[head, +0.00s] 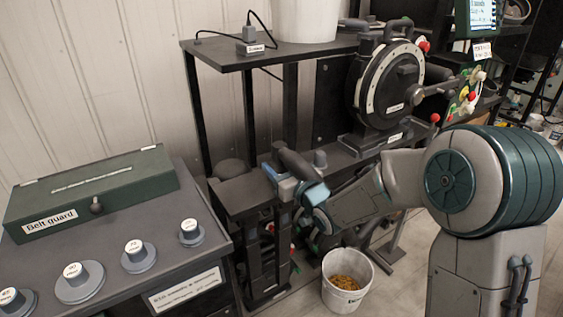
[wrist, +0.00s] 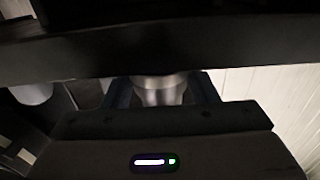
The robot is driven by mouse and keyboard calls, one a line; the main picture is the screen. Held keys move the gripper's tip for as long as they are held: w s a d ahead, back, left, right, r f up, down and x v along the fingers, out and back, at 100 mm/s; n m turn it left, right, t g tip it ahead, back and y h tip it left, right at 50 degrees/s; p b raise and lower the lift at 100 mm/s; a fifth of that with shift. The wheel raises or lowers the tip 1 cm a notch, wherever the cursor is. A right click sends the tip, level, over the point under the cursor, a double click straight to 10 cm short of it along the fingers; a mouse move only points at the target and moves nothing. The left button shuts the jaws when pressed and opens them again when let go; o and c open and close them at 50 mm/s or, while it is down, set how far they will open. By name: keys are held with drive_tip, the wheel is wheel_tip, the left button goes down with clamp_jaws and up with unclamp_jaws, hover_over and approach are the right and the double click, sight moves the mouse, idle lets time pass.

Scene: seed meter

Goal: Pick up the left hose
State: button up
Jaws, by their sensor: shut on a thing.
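My gripper (head: 280,178) shows light blue at its tip in the head view, beside a dark grey, tube-like piece that I take for the left hose (head: 294,162). This piece slants over a black stand. In the wrist view my gripper (wrist: 162,88) has a finger on each side of a shiny grey round piece (wrist: 160,90), and it is shut on it. A dark bar crosses the upper part of that view and hides the piece's upper end. I cannot tell whether the hose is still seated on the stand.
A round seed meter (head: 388,85) stands behind my arm, with a grey stub (head: 320,158) near its base. A green belt guard box (head: 95,195) and several labelled round weights lie on the left table.

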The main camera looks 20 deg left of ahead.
sight(285, 148)
drive_tip(key=shift+r, duration=0.55)
drive_tip(key=r, duration=0.4)
drive_tip(key=shift+w+d+p, duration=0.4)
drive_tip(key=w+d+r+p, duration=0.7)
drive_tip(key=w+r, duration=0.1)
drive_tip(key=r, duration=0.4)
drive_tip(key=shift+f, duration=0.1)
